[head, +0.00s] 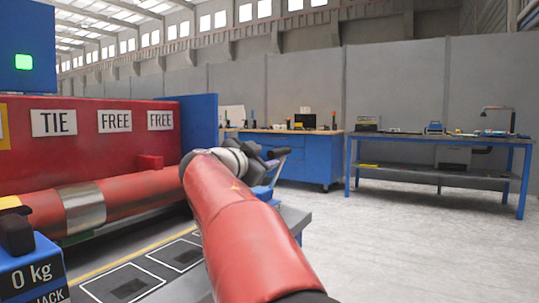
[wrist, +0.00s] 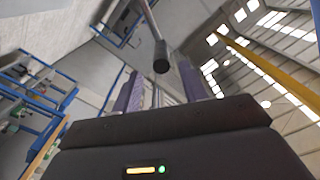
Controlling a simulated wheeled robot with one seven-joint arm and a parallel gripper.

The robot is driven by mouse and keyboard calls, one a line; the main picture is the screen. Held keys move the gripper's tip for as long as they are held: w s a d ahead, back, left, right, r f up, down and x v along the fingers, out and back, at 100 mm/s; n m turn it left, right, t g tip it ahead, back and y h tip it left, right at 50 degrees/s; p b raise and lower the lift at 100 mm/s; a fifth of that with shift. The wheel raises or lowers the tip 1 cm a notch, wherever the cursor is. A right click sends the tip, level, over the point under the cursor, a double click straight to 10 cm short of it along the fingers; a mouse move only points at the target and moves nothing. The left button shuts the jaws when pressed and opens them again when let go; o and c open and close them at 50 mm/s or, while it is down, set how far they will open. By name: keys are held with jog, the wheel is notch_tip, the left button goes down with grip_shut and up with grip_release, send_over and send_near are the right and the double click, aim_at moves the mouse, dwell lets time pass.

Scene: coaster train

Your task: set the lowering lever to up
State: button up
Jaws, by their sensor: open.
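A thin metal rod with a dark cylindrical knob (wrist: 161,58) comes down from the top of the wrist view. It looks like the lowering lever, but no label on it can be read. My gripper (wrist: 158,90) is open, with purple-padded fingers on either side of the picture below the knob. The knob appears in line with the gap between the fingers; I cannot tell whether it touches either one.
A red panel (head: 90,155) with TIE and FREE signs and a red cylinder (head: 130,192) stand at left. A blue box reading 0 kg (head: 35,270) is lower left. Blue workbenches (head: 440,140) stand at the back. The floor (head: 400,240) at right is clear.

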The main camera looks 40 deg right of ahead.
aim_at(278, 153)
jog(key=shift+w+d+r, duration=0.1)
jog(key=shift+w+d, duration=0.1)
jog(key=p+x, duration=0.2)
jog(key=x, duration=0.4)
jog(key=shift+r, duration=0.1)
jog(key=shift+w+d+p, duration=0.25)
jog(key=shift+d+p, duration=0.1)
jog(key=shift+d, duration=0.35)
grip_shut()
